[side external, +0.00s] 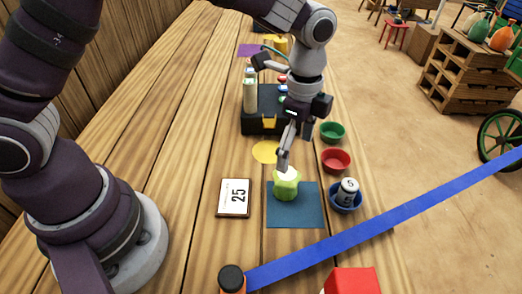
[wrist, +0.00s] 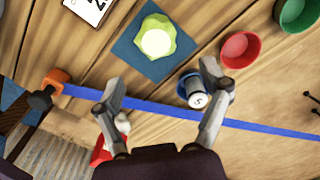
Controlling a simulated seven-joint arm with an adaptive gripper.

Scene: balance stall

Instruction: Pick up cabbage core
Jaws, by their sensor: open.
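The cabbage core (side external: 285,189) is a light green, ridged piece with a pale top. It stands on a dark blue square mat (side external: 308,215) on the wooden table. In the wrist view the cabbage core (wrist: 157,40) shows its pale round top, and the blue mat (wrist: 127,48) lies under it. My gripper (side external: 284,158) is just above the core in the side view, its fingers pointing down. In the wrist view my gripper (wrist: 161,73) has its fingers spread wide with nothing held between them. Whether a finger touches the core cannot be told.
A card marked 25 (side external: 234,198) lies left of the mat. A blue bowl (side external: 347,205) holds a can-like weight marked 5 (side external: 348,188). Red (side external: 336,160) and green (side external: 332,132) bowls stand behind it. A blue strap (side external: 385,217) crosses the front.

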